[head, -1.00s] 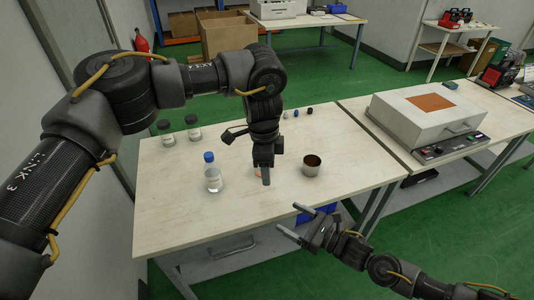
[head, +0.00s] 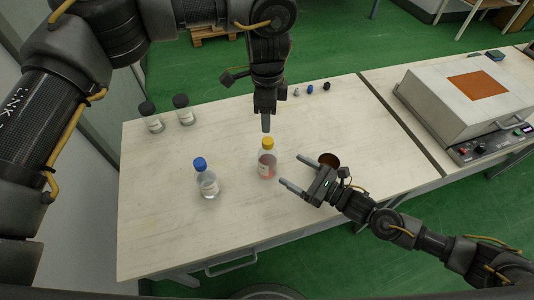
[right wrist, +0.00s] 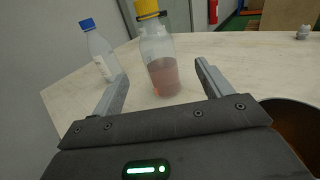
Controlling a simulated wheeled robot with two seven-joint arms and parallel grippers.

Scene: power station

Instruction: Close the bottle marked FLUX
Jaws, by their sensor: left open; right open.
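A clear bottle (head: 267,165) with pinkish liquid stands upright on the table. A yellow cap (head: 267,143) sits on its top; whether it is tight I cannot tell. It also shows in the right wrist view (right wrist: 160,62), ahead of the fingers and lined up with the gap. My right gripper (head: 293,172) is open and empty, just right of this bottle. My left gripper (head: 266,122) is open, with its fingers pointing down above and behind the yellow cap. A blue-capped bottle (head: 208,184) with clear liquid stands to the left. I cannot read FLUX on any label.
Two dark-capped jars (head: 151,119) (head: 183,112) stand at the back left. A metal cup (head: 329,159) stands beside my right gripper. A grey box device (head: 465,96) is on the right table. The front left tabletop is clear.

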